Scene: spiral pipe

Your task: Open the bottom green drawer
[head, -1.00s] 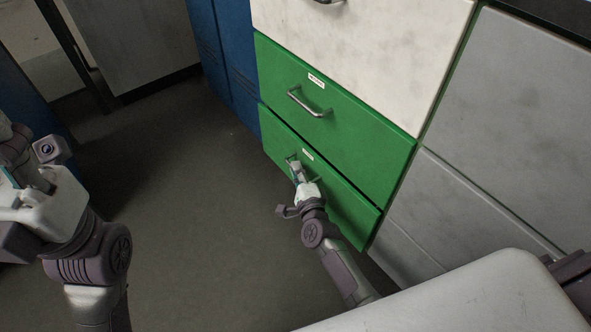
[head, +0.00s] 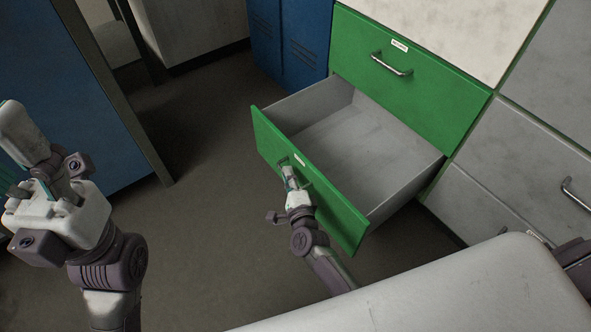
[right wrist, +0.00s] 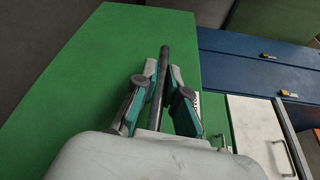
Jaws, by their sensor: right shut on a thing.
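The bottom green drawer (head: 336,208) stands pulled out in the head view, its grey interior (head: 365,145) showing and looking empty. My right gripper (head: 289,172) is at the drawer's front and shut on its handle. In the right wrist view the handle bar (right wrist: 158,85) runs between the two fingers of my right gripper (right wrist: 160,88), with the green front behind. My left gripper (head: 42,180) is at the left of the head view, away from the drawer, raised above the floor. Its fingers are partly hidden, and I cannot tell how far apart they are.
A closed green drawer (head: 415,85) with a metal handle is above the open one. Blue lockers (head: 290,45) stand behind it, grey cabinets (head: 490,200) to its right. A blue panel (head: 75,100) is near my left arm. The floor (head: 205,200) left of the drawer is clear.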

